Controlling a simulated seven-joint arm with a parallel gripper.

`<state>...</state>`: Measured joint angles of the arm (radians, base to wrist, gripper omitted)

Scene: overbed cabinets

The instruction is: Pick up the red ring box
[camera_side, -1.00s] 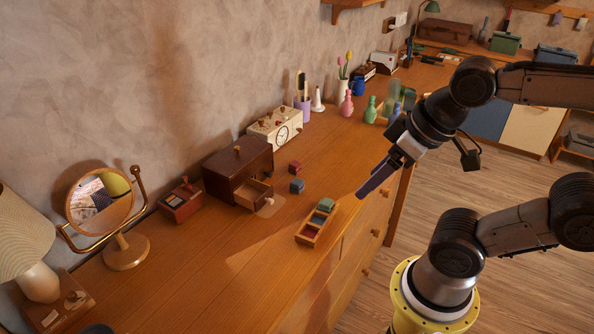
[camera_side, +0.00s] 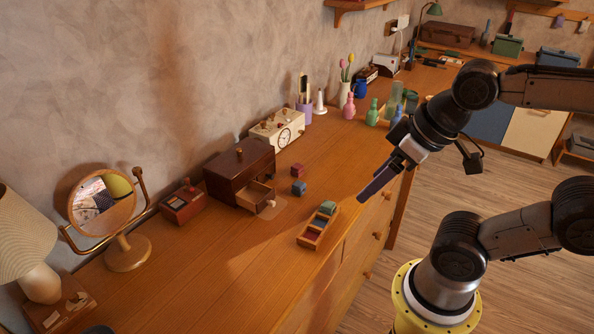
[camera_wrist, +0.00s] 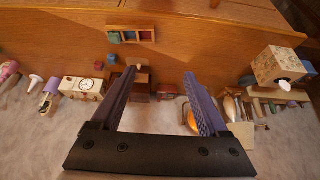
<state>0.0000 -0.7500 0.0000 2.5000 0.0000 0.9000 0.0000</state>
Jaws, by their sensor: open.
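The red ring box (camera_side: 297,170) is a small dark red cube on the wooden dresser top, right of the brown jewellery box. A blue ring box (camera_side: 299,187) stands just in front of it. My gripper (camera_side: 366,193) is open and empty, above and to the right of both boxes, apart from them. In the wrist view my gripper's two fingers (camera_wrist: 160,72) are spread wide with nothing between the tips.
A wooden tray (camera_side: 304,243) with coloured compartments or boxes lies near the front edge. The brown jewellery box (camera_side: 226,174) has an open drawer (camera_side: 252,196). A cream clock box (camera_side: 263,133), vases and a mirror (camera_side: 101,202) line the wall. The front left dresser top is clear.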

